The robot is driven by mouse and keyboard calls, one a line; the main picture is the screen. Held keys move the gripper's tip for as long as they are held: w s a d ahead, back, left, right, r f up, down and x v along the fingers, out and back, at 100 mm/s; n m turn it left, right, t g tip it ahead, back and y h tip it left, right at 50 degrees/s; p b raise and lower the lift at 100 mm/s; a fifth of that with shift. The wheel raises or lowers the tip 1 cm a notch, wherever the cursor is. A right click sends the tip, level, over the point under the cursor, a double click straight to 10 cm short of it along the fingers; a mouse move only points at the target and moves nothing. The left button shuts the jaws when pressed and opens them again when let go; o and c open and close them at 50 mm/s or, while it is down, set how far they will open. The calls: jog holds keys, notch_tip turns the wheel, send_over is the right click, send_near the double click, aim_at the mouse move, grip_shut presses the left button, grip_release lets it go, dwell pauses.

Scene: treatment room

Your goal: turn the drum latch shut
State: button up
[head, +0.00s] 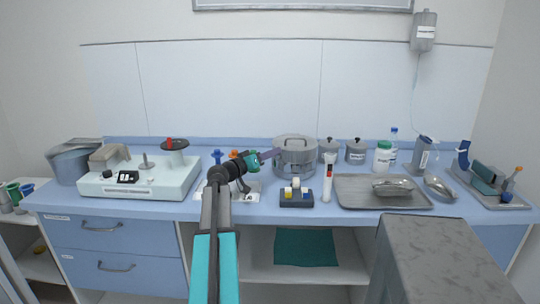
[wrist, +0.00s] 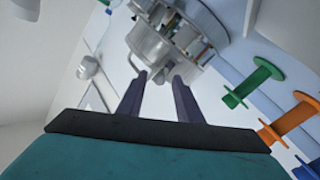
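The drum (head: 295,157) is a round grey metal container with a lid and a top handle, standing on the blue counter. It also shows at the top of the wrist view (wrist: 152,48). My gripper (head: 277,153) comes in from the left with its dark purple fingers pointing at the drum's side. In the wrist view, the fingers (wrist: 160,78) are apart, with their tips close to the drum's grey metal fittings. I cannot tell whether they touch. The latch is too small and blurred to make out its position.
Coloured valve-like items (wrist: 262,78) stand left of the drum, close to my arm. Grey jars (head: 356,152) and a metal tray (head: 350,196) are to the right.

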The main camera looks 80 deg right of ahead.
jog(key=shift+a, duration=0.1)
jog(key=b+v, duration=0.1)
jog(key=v, duration=1.2)
jog(key=shift+w+a+b, duration=0.2)
jog(key=shift+w+b, duration=0.05)
jog(key=shift+b, duration=0.05)
dwell(0.3)
